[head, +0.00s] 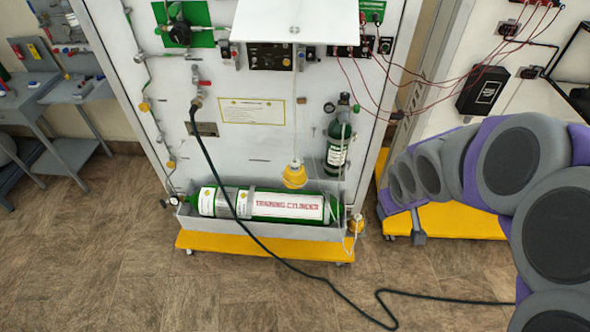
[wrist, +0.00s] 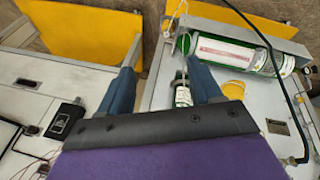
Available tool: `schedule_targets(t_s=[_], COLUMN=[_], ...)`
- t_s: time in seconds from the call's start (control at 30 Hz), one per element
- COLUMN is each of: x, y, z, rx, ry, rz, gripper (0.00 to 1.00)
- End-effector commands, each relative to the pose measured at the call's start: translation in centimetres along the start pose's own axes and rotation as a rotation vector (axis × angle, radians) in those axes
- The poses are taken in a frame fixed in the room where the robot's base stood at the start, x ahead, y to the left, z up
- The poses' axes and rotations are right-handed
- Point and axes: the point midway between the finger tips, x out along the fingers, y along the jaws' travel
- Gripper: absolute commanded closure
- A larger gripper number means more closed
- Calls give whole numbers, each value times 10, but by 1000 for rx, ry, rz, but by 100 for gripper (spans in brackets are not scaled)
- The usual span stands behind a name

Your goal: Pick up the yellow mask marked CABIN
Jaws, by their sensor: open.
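A yellow mask (head: 294,176) hangs by a thin pale line in front of the white panel, just above the green-and-white training cylinder. A second, smaller yellow mask-like piece (head: 356,223) hangs at the cylinder's right end. I cannot read CABIN on either.
The training cylinder (head: 284,206) lies in a tray at the panel's foot. A small green bottle (head: 338,146) stands above its right end. A dark hose (head: 249,216) runs down across the floor. A black box (head: 483,91) with red wires is on the right panel.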

Motion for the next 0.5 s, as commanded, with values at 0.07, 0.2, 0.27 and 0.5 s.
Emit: schedule_targets(t_s=[0.07,0.2,0.27,0.5], x=[17,46,57,94], y=[5,6,3,-25], z=[-30,-78,-97,-151], rx=[-48,-132,-164,-275], ry=[72,216,280,528], rz=[-13,-51,-76,-224], gripper=[36,36,36,36])
